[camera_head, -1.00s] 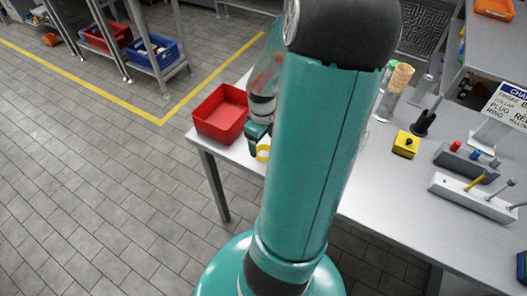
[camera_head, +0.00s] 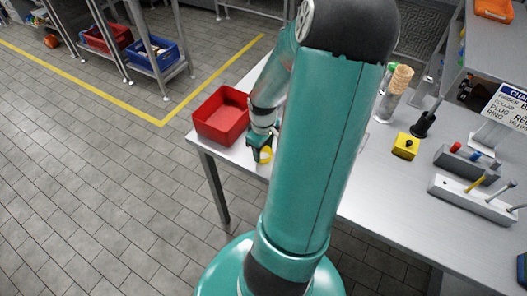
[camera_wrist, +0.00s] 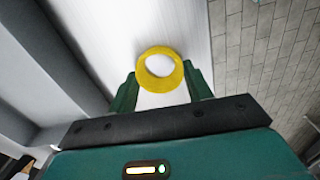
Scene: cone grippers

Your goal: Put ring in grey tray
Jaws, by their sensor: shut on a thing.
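A yellow ring (camera_head: 265,156) is held at the end of my arm, near the left end of the table in the head view. In the wrist view the ring (camera_wrist: 160,85) sits between the two green fingertips, its opening facing the camera. My gripper (camera_wrist: 159,72) is shut on it; the gripper also shows in the head view (camera_head: 261,146), just right of the red bin. The ring appears above the pale tabletop, but its exact height is unclear. I cannot make out a grey tray for certain; my arm hides the middle of the table.
An open red bin (camera_head: 222,115) stands at the table's left corner. On the right are a yellow block (camera_head: 405,146), grey peg holders (camera_head: 470,200), a dark stand (camera_head: 423,124) and a sign (camera_head: 508,105). Tiled floor lies left of the table (camera_head: 385,205).

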